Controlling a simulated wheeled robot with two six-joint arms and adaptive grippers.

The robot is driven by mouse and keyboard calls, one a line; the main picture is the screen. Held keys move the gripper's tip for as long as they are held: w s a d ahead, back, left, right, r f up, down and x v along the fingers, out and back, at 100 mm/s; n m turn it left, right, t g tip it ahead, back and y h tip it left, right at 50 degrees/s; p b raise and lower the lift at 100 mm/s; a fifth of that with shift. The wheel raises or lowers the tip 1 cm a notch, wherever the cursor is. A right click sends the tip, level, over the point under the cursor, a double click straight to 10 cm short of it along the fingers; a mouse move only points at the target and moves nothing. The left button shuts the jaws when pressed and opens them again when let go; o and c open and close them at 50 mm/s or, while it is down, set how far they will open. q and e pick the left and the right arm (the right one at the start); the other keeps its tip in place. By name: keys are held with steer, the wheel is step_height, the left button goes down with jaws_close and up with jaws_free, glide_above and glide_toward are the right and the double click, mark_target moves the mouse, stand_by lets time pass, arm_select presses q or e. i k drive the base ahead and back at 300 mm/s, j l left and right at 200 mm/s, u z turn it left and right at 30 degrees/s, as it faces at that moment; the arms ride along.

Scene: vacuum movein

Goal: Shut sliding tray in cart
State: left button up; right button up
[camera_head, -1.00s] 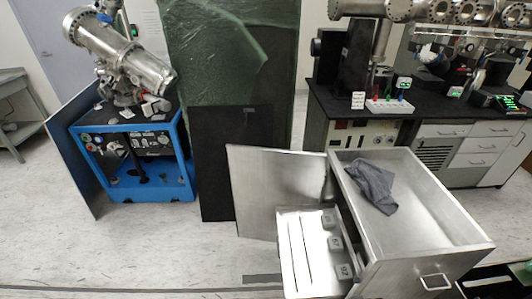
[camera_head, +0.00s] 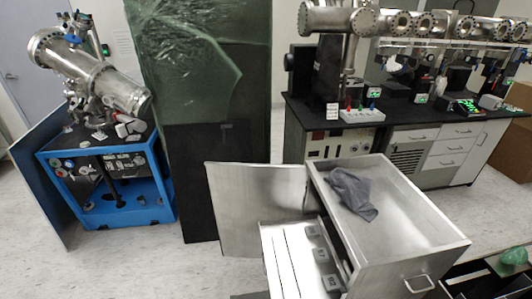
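A metal cart (camera_head: 452,247) stands at the lower right, with a grey cloth (camera_head: 350,192) lying in its open top compartment. Its door (camera_head: 240,205) stands open to the left. A sliding tray (camera_head: 287,262) sticks out of the cart's left side, in front of the door. Several small dark blocks (camera_head: 320,255) sit in a row on the tray. A handle (camera_head: 420,284) is on the cart's front face. Neither of my grippers shows in the head view.
A blue-framed machine (camera_head: 108,190) with metal vacuum parts stands at the left. A dark panel with green sheeting (camera_head: 205,60) stands behind the door. A lab bench (camera_head: 420,135) runs along the back right. A black open container (camera_head: 485,280) is at the lower right. The floor at the lower left is clear.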

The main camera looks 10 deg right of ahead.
mark_target(311, 274)
steer(key=j+z, duration=0.15)
steer(key=j, duration=0.35)
steer(key=j+z, duration=0.1)
steer(key=j, duration=0.45)
steer(key=k+j+z, duration=0.15)
steer(key=j, duration=0.35)
steer(key=j+z, duration=0.15)
steer(key=j, duration=0.35)
steer(key=k+j+z, duration=0.15)
steer(key=j, duration=0.35)
